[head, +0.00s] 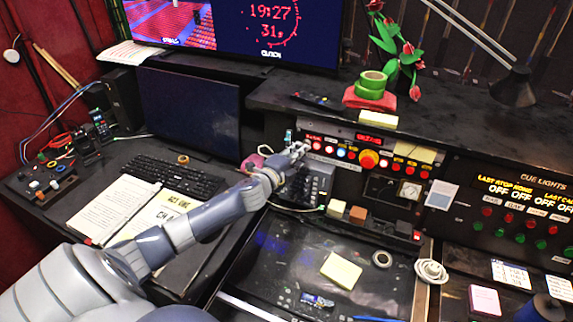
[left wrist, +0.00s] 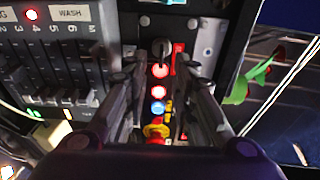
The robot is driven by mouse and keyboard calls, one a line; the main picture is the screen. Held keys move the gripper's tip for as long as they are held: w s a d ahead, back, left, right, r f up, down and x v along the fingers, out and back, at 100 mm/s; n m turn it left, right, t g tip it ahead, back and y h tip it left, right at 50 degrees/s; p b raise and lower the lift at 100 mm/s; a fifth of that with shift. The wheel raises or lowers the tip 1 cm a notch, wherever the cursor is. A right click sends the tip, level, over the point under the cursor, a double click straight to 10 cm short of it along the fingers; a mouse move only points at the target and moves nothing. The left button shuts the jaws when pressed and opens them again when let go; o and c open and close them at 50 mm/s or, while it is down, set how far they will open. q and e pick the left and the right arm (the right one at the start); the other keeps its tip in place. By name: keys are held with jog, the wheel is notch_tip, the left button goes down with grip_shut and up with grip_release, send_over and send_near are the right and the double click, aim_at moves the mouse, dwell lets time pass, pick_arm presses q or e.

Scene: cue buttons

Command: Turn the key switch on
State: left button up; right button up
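The key switch (left wrist: 161,48) is a small dark round part on the button panel, beside a red label, in the left wrist view. It shows between and just past the fingertips of my left gripper (left wrist: 160,66). The two fingers are spread apart, with nothing seen between them but the panel behind. In the head view my left gripper (head: 298,151) reaches the left end of the button panel (head: 345,168) and hides the key switch there. I cannot tell whether a finger touches the panel. My right gripper is not in view.
Lit red, white and blue buttons and a yellow-and-red emergency button (head: 369,159) sit in a row right of the gripper. A fader panel (left wrist: 58,55) lies beside it.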

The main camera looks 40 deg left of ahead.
pick_arm(q)
jog(key=s+r, duration=0.1)
jog(key=s, duration=0.8)
jog(key=shift+d+r, duration=0.2)
jog(key=shift+d, duration=0.15)
jog(key=shift+s+f, duration=0.1)
